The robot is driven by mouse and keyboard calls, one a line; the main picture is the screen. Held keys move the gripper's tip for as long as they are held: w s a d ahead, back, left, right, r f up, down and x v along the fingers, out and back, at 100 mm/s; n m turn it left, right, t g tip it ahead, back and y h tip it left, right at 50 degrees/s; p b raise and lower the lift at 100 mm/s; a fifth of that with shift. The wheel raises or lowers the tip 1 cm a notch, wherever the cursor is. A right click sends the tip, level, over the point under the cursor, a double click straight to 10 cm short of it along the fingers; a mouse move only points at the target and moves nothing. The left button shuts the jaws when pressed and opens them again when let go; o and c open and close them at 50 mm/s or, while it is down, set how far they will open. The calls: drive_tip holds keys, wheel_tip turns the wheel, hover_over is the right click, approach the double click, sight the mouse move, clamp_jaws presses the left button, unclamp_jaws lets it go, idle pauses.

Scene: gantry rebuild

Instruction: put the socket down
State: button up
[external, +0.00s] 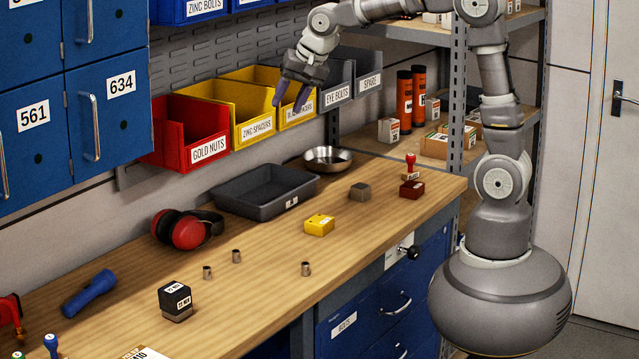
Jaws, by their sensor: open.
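Three small metal cylinders that look like sockets stand on the wooden workbench (270,285). One socket (207,272) is at the left, another socket (236,256) is just behind it, and a third socket (305,268) is to the right, nearer the front edge. My gripper (289,104) is raised well above the bench, in front of the yellow bins, with its dark fingers pointing down. It is open, and I see nothing between the fingers. It touches none of the sockets.
A grey tray (240,206), steel bowl (328,155), red earmuffs (187,232), yellow block (319,225), grey block (360,191), black-topped block (175,301) and blue flashlight (90,293) occupy the bench. Wall bins, including a red bin (190,135), hang behind. The bench's middle has free room.

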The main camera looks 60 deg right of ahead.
drive_tip(key=s+d+r+n+t, duration=0.2)
drive_tip(key=d+r+n+t, duration=0.1)
drive_tip(key=r, duration=0.9)
drive_tip(key=s+d+r+n+t, duration=0.2)
drive_tip(key=d+r+n+t, duration=0.1)
drive_tip(key=r, duration=0.9)
drive_tip(key=s+d+r+n+t+h, duration=0.1)
drive_tip(key=s+d+r+n+t, duration=0.1)
drive_tip(key=r, duration=1)
drive_tip(key=shift+s+d+r+n+t, duration=0.25)
drive_tip(key=shift+s+d+n+t, duration=0.25)
drive_tip(key=shift+t, duration=0.6)
drive_tip(key=shift+s+a, duration=0.1)
